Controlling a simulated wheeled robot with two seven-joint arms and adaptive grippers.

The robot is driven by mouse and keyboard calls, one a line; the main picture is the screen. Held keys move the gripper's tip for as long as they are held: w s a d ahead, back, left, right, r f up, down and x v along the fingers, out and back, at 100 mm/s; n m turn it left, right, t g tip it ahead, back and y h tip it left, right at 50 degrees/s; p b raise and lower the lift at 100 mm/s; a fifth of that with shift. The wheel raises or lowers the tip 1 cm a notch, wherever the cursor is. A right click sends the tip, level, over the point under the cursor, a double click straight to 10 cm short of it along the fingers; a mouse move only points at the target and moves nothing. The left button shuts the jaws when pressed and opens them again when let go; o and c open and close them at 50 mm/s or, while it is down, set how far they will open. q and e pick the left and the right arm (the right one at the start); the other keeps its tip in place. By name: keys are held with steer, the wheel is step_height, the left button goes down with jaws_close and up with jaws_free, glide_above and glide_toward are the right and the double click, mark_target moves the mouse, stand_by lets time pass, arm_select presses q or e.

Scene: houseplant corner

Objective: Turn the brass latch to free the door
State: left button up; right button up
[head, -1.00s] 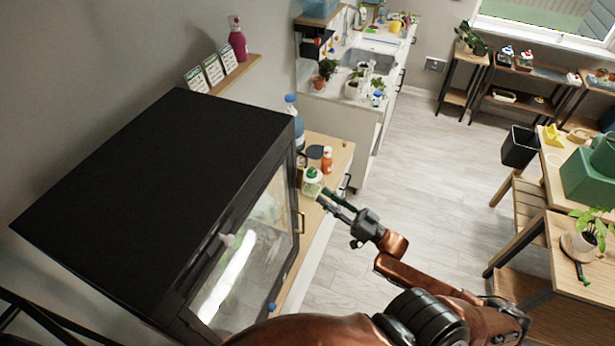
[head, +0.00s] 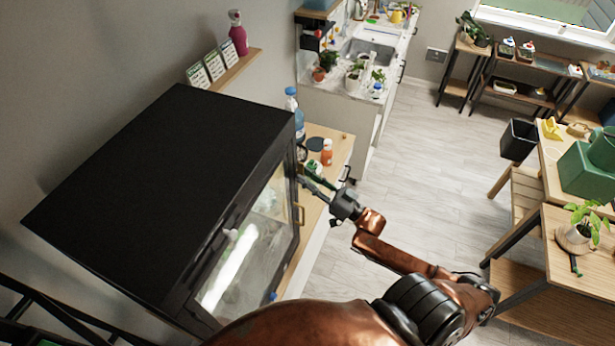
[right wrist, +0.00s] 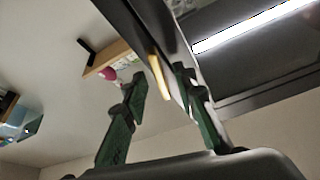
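A black glass-fronted cabinet (head: 170,190) stands at left in the head view. Its glass door (head: 250,250) appears shut. A brass fitting (head: 300,214), which I take for the latch or a handle, is on the door's right-hand edge. My right gripper (head: 305,177) is beside the cabinet's front, above that fitting in the picture. In the right wrist view its green fingers are apart, with a brass bar (right wrist: 160,76) showing between them, not visibly gripped. I cannot tell whether it touches either finger. My left gripper is not in view.
A wooden counter (head: 340,150) beside the cabinet carries a blue bottle (head: 295,115) and an orange bottle (head: 327,152), close to the right gripper. A wall shelf (head: 235,70) holds seed cards and a pink bottle.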

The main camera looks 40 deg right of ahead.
jaws_close()
steer(key=n+y+b, duration=0.1)
steer(key=n, duration=0.1)
steer(key=n+g+y+b, duration=0.1)
steer(key=n+b, duration=0.1)
steer(key=shift+d+n+y, duration=0.15)
steer(key=shift+n+y, duration=0.15)
steer(key=shift+n, duration=0.1)
steer(key=shift+o, duration=0.3)
jaws_free()
